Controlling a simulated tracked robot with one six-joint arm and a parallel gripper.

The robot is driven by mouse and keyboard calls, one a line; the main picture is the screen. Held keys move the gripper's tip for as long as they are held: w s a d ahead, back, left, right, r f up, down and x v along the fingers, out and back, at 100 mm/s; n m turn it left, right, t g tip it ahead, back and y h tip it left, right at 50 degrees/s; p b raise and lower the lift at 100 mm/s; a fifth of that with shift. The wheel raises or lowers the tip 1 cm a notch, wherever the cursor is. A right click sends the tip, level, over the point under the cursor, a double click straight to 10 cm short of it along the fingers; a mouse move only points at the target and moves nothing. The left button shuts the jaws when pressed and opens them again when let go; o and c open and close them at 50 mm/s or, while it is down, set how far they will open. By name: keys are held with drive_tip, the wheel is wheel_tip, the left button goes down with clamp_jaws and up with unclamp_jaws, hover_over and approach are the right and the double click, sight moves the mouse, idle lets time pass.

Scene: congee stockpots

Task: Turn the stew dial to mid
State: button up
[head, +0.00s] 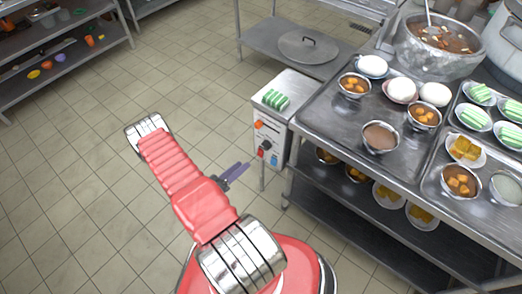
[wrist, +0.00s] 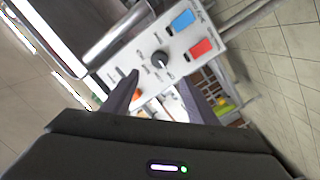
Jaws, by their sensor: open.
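The control box panel (head: 268,139) faces my gripper. On it is a round black dial (wrist: 160,59), also visible in the head view (head: 266,145); a pale mark shows at its lower edge in the wrist view. An orange knob (wrist: 138,94) sits below it, partly hidden by a finger. The labels are too small to read, so I cannot tell which is marked stew. My gripper (wrist: 158,78) is open and empty, its fingers pointing at the panel. In the head view my gripper (head: 242,170) is left of the box and apart from it.
A blue switch (wrist: 182,20) and a red switch (wrist: 202,47) sit beside the black dial. Green-striped pieces (head: 275,99) lie on top of the box. A steel counter (head: 335,105) with several bowls stands to the right. The tiled floor at left is clear.

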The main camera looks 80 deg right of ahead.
sight(264, 147)
drive_tip(key=x, duration=1.3)
drive_tip(key=shift+c, duration=0.5)
drive_tip(key=c, duration=1)
